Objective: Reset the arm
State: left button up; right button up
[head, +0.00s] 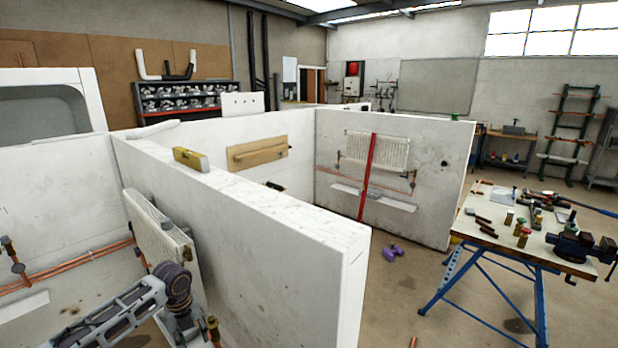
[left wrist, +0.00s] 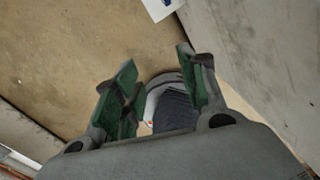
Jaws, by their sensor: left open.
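My left arm (head: 125,310) comes in at the lower left of the head view and bends down at a dark joint in front of a white radiator (head: 163,235). Its fingertips cannot be made out there. In the left wrist view my left gripper (left wrist: 160,78) is open, its two green-padded fingers spread apart with nothing held between them. A dark, ribbed, rounded shape shows beyond the fingers; I cannot tell what it is. My right gripper is in neither view.
A thick white partition wall (head: 270,215) runs close to the right of my left arm, with a yellow level (head: 191,159) on top. Copper pipes (head: 75,265) run along the left wall. A workbench (head: 510,245) with tools and a vise stands at the right.

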pick_arm(q)
jog(key=s+a+f+n+t+b, duration=0.1)
jog(key=s+f+n+t+b, duration=0.15)
jog(key=f+n, duration=1.85)
jog(key=s+f+m, duration=0.1)
jog(key=s+f, duration=0.7)
jog(key=f, duration=0.4)
jog(key=s+f+m, duration=0.1)
jog(key=s+f, duration=0.7)
jog(key=f, duration=0.4)
jog(key=s+d+f+n, duration=0.2)
jog(key=s+f, duration=0.2)
jog(key=s, duration=0.6)
jog(key=s+d+f+n+g, duration=0.1)
jog(key=s+d+f+n, duration=0.2)
jog(key=s, duration=0.8)
jog(key=s+d+f+n+g+b, duration=0.1)
jog(key=s+d+f+n, duration=0.1)
jog(key=s+f, duration=0.4)
jog(key=s+d, duration=0.1)
jog(key=s, duration=0.4)
jog(key=shift+n, duration=0.3)
